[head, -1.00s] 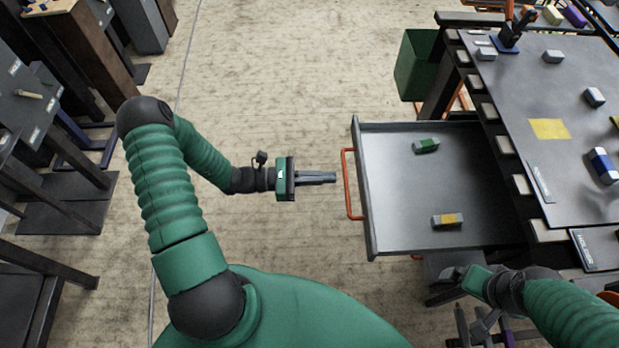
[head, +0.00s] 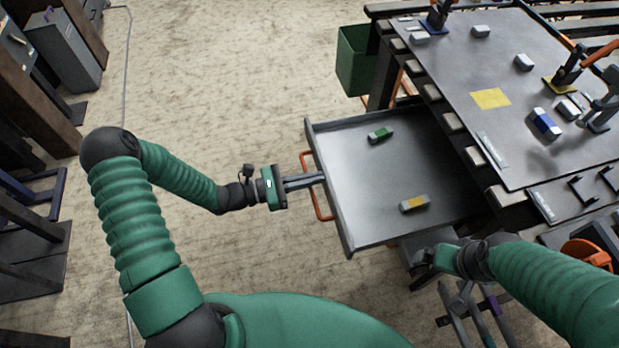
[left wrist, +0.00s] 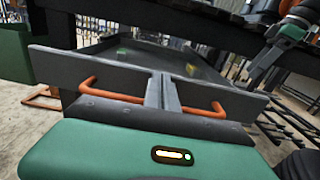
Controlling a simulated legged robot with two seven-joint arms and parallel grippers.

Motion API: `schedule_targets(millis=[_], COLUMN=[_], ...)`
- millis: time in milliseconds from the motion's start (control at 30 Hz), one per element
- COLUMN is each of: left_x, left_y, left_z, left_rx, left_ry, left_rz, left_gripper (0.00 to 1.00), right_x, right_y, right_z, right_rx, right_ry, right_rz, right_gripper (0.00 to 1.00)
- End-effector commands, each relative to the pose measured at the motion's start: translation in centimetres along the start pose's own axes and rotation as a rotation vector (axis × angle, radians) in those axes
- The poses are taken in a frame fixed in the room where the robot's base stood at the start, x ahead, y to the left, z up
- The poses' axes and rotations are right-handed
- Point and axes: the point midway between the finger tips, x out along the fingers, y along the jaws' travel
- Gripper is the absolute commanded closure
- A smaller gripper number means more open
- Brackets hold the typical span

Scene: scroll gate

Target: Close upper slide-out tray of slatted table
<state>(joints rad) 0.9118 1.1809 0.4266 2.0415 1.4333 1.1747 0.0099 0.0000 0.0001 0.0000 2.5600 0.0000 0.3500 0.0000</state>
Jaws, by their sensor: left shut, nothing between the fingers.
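The slide-out tray (head: 385,220) is a grey open drawer standing out from the left side of the slatted table (head: 520,95). An orange bar handle (head: 309,185) is on its front panel. My left gripper (head: 320,178) is shut and empty, with its fingertips at the tray's front panel, across the handle's middle. In the left wrist view the shut fingers (left wrist: 163,92) lie over the handle (left wrist: 105,92) and reach the panel (left wrist: 70,72); I cannot tell whether they touch it. My right gripper (head: 422,262) is near the tray's near corner; its fingers are not clear.
A green-and-grey block (head: 380,134) and a yellow-and-grey block (head: 414,203) lie in the tray. A green bin (head: 356,60) stands beyond it. Tools and blocks lie on the tabletop. Dark stands (head: 30,235) are at the left. The floor between is clear.

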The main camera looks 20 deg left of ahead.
Motion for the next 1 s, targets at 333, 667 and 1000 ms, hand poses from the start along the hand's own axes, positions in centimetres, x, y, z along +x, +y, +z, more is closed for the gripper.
schedule_targets(millis=[333, 667, 1000], left_x=[6.9, 16.0, 24.3], left_y=[-0.2, -0.3, -0.2], left_z=[0.3, 0.1, 0.0], left_rx=[0.0, -0.001, 0.0], left_ry=[-0.003, -0.003, -0.003], left_rz=[-0.006, -0.005, -0.003], left_gripper=[1.0, 1.0, 1.0], right_x=[-1.2, -1.9, -1.4], right_y=[0.0, 0.0, 0.0], right_z=[-0.3, -0.5, -0.3], right_rx=[0.0, 0.0, 0.0], right_ry=[0.0, 0.0, 0.0], right_rz=[0.0, 0.0, 0.0], right_gripper=[0.02, 0.02, 0.02])
